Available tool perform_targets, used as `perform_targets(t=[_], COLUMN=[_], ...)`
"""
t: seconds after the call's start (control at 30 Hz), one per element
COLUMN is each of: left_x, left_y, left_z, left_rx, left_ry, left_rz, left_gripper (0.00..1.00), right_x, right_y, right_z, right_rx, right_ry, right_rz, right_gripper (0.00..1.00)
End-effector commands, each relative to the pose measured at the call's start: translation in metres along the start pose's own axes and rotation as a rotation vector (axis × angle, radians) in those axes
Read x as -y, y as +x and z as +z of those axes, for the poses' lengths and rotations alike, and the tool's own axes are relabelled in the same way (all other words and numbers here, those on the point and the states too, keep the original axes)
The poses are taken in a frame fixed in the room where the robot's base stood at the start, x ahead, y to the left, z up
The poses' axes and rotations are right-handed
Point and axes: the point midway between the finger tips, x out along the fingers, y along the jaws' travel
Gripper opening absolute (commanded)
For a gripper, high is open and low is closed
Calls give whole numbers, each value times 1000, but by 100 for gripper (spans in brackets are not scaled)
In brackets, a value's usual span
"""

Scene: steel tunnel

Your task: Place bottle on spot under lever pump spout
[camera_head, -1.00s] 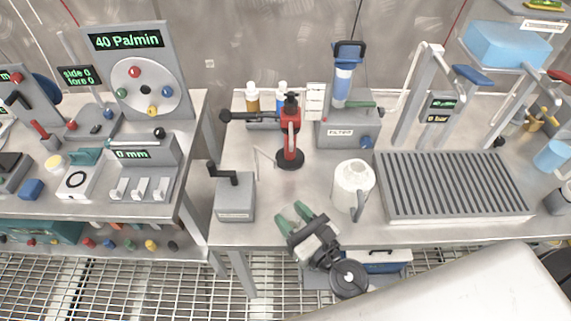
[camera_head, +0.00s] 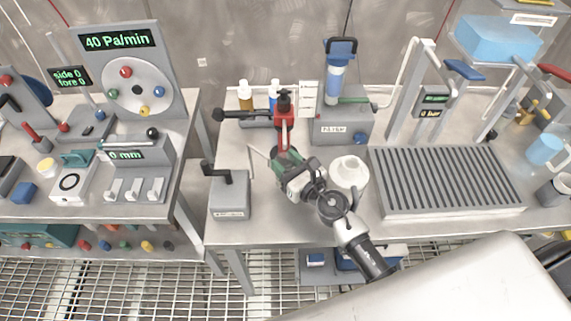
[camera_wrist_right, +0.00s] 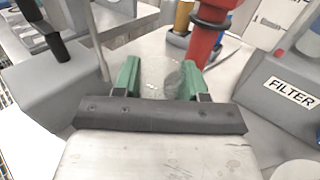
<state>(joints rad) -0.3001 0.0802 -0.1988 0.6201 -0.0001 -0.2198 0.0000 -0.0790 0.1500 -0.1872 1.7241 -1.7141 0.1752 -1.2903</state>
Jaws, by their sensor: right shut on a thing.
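The red lever pump (camera_head: 284,135) with its black lever stands near the middle of the right table. It also shows at the top of the wrist view (camera_wrist_right: 206,42). My right gripper (camera_head: 284,156) is just in front of the pump and hides its foot in the head view. In the wrist view its green fingers (camera_wrist_right: 158,80) are apart, shut on a clear, barely visible thing, seemingly the bottle. My left gripper is not in view.
A white jug (camera_head: 348,172) stands right of my right gripper. A grey box with a black handle (camera_head: 229,196) is at the left. The filter unit (camera_head: 340,128) and small bottles (camera_head: 246,97) are behind. A slatted tray (camera_head: 445,180) fills the right.

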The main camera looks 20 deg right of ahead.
Motion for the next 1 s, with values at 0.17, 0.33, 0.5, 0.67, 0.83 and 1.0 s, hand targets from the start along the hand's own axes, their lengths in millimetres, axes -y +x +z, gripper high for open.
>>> perform_targets(t=[0.17,0.33,0.5,0.67,0.83,1.0], left_x=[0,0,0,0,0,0], left_y=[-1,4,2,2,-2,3], left_z=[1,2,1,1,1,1], left_rx=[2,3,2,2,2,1], left_ry=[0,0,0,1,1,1], left_rz=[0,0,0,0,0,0], left_gripper=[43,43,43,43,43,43], right_x=[0,0,0,0,0,0], right_y=[0,0,0,0,0,-24], right_z=[2,-3,-1,-1,3,-1], right_rx=[3,2,2,2,2,-1], right_ry=[-1,-1,-1,-1,-1,-2], right_rz=[-1,0,0,0,-1,0], right_gripper=[13,13,66,68,68,68])
